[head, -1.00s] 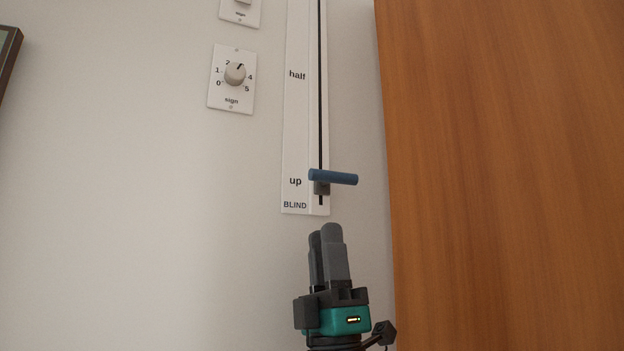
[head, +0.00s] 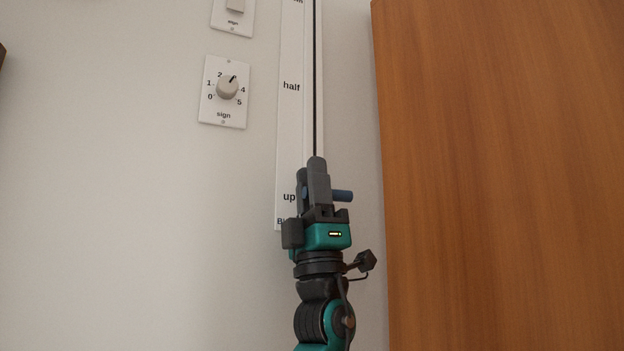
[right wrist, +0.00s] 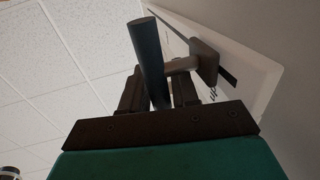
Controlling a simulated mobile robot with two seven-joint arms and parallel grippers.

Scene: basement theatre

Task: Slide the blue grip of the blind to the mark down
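The blue grip (head: 343,196) is a short horizontal bar on the blind's slider, level with the word "up" near the bottom of the white blind panel (head: 290,130). My right gripper (head: 310,166) has come up from below, with its fingers on either side of the bar. In the right wrist view the blue grip (right wrist: 150,60) lies between the two fingers (right wrist: 158,92), with narrow gaps beside it, so the gripper looks open around it. The "down" mark is above "half", mostly cut off by the top edge. My left gripper is not in view.
The slot (head: 315,80) runs straight up above the gripper. A dial plate (head: 223,113) and a switch plate (head: 232,20) are on the wall to the left. A wooden panel (head: 500,180) stands close on the right. The wall left of the blind panel is otherwise clear.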

